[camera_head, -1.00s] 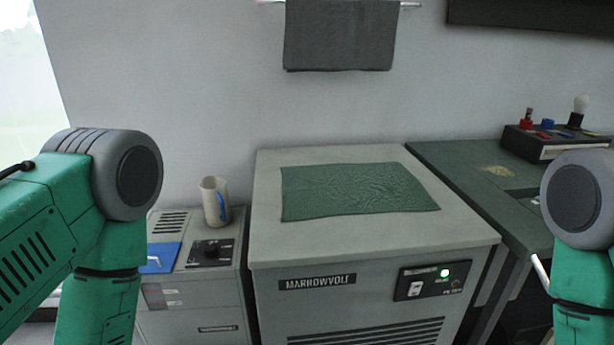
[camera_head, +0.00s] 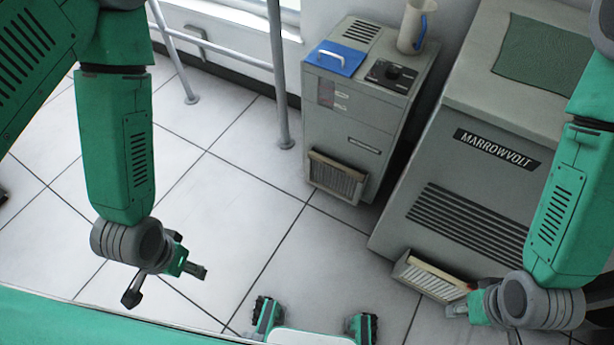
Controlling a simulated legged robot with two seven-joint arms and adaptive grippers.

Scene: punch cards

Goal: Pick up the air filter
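Two pleated, cream-framed panels that look like air filters are in view. One filter panel (camera_head: 337,178) sits low on the front of the small grey cabinet. The other filter panel (camera_head: 430,278) is low at the front of the large grey machine, tilted outward. My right gripper (camera_head: 458,309) is at the lower right, overlapping the right end of this second panel in the picture; I cannot tell whether it touches. My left gripper (camera_head: 197,270) is over bare floor at the left, apart from both panels.
The large machine (camera_head: 455,160) has a green cloth (camera_head: 545,55) on top. A metal rail (camera_head: 277,75) stands at the left. The tiled floor (camera_head: 230,195) is open.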

